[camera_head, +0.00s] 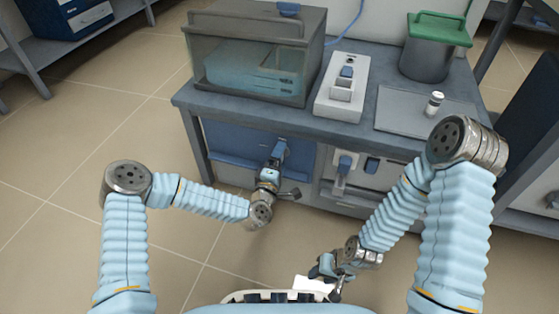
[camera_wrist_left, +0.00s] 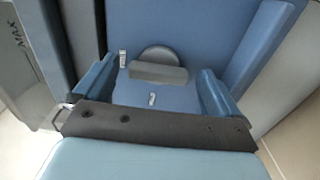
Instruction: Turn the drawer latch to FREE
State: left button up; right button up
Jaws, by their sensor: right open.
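The blue drawer front (camera_head: 228,142) is under the bench, left of its middle. In the left wrist view a grey latch with a round base and a cross bar (camera_wrist_left: 158,72) sits on a blue panel, with small white marks beside and below it. My left gripper (camera_head: 279,152) is at the drawer front; in its wrist view the two blue fingers (camera_wrist_left: 155,88) are wide apart, on either side of the latch, with gaps to it. Whether the latch stands at FREE is unreadable. My right gripper (camera_head: 328,272) is open, low in front of my body, away from the bench.
On the bench (camera_head: 340,131) stand a clear-walled tank (camera_head: 235,75), a white device (camera_head: 342,88) and a green-lidded pot (camera_head: 428,62). A small white-capped vial (camera_head: 435,103) stands on a grey plate at right. The floor (camera_head: 70,190) at left is clear.

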pick_arm(q)
jog(key=p+v, duration=0.1)
jog(key=v, duration=1.3)
dwell(0.3)
jog(key=s+a+f+m+g, duration=0.4)
jog(key=s+f+m+g, duration=0.7)
jog(key=f+g, duration=0.25)
jog(key=s+a+m+g+y, duration=0.1)
jog(key=s+a+g+y, duration=0.15)
jog(key=s+a, duration=0.2)
notch_tip(320, 180, up, 11)
jog(key=s+h+p, duration=0.1)
jog(key=p, duration=1.2)
jog(key=shift+s+d+r, duration=0.2)
jog(key=shift+s+d, duration=0.05)
jog(key=shift+d, duration=0.15)
